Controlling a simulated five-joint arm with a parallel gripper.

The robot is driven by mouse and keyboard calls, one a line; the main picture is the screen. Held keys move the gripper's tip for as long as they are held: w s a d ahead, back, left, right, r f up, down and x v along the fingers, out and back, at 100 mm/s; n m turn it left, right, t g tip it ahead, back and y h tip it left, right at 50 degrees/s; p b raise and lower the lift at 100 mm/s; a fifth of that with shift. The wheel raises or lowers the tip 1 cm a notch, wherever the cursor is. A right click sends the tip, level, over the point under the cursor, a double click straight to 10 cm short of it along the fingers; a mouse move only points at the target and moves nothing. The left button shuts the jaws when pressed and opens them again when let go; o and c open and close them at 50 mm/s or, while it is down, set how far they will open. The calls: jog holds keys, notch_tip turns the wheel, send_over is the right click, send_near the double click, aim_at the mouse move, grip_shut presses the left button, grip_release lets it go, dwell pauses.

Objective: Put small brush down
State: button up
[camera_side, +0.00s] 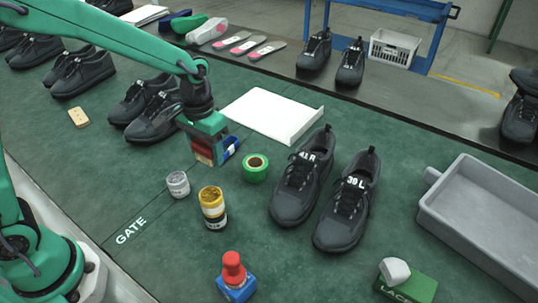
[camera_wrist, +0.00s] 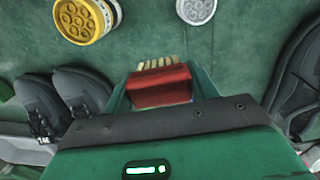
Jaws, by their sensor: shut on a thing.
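The small brush (camera_side: 203,154) has a reddish body and pale bristles. It also shows in the wrist view (camera_wrist: 161,82), with the bristles at the far edge of the red body. My gripper (camera_side: 210,141) is shut on it, with a green finger on either side in the wrist view (camera_wrist: 160,92). In the side view the brush hangs low over the green mat (camera_side: 155,238), bristles lowest. Whether it touches the mat is hard to tell. A small blue piece shows right beside the brush, and I cannot tell what it belongs to.
A green tape roll (camera_side: 255,168) is close to the brush on the right. Dark shoes stand left (camera_side: 154,110) and right (camera_side: 343,205). A white sheet (camera_side: 271,116) lies behind. Mat near the GATE line is clear.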

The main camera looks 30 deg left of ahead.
jog(key=s+d+f, duration=0.1)
jog(key=d, duration=1.6)
send_near(301, 285)
jog(key=shift+f, duration=3.15)
jog(key=o, duration=1)
jog(key=shift+f, duration=0.1)
notch_tip(301, 285, up, 12)
jog(key=shift+r, duration=0.15)
